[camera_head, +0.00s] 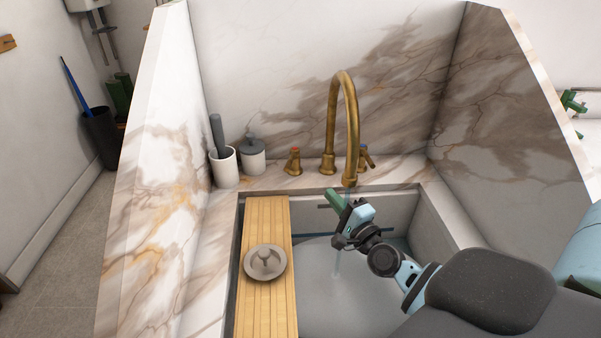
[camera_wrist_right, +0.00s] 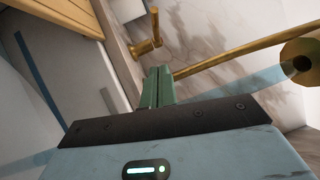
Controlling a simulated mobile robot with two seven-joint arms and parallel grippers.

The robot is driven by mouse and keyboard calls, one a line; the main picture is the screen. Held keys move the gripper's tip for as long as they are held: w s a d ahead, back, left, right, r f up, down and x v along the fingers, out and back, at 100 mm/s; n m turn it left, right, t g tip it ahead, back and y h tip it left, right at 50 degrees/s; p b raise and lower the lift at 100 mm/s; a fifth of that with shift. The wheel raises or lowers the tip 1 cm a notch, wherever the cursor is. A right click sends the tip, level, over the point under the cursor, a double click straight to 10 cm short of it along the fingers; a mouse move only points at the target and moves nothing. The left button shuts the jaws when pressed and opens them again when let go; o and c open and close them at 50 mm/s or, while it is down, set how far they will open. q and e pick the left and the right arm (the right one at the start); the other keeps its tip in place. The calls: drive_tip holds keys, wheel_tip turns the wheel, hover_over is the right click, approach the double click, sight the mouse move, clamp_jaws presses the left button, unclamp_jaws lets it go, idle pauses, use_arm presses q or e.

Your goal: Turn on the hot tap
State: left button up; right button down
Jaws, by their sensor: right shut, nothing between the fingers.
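The brass faucet (camera_head: 333,110) stands behind the sink with a tall curved spout. The hot tap handle (camera_head: 293,160), with a red-orange mark on top, is left of the spout; a brass handle, apparently this one, shows in the right wrist view (camera_wrist_right: 147,46). The cold tap handle (camera_head: 365,158), with a blue mark, is right of the spout. A thin bluish stream of water (camera_head: 337,262) falls from the spout into the sink. My right gripper (camera_head: 332,197) is shut and empty over the sink, in front of the spout and apart from both handles. My left gripper is out of view.
The wooden board (camera_head: 252,213) lies across the sink's left part with a round metal lid (camera_head: 265,263) on it. A grey-lidded jar (camera_head: 253,157) and a white cup (camera_head: 225,168) with a dark handle stand at the back left. Marble walls enclose both sides.

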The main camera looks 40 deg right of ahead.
drive_tip(key=w+a+r, duration=0.2)
drive_tip(key=w, duration=0.9)
drive_tip(key=shift+p, duration=0.35)
drive_tip(key=shift+w, duration=0.1)
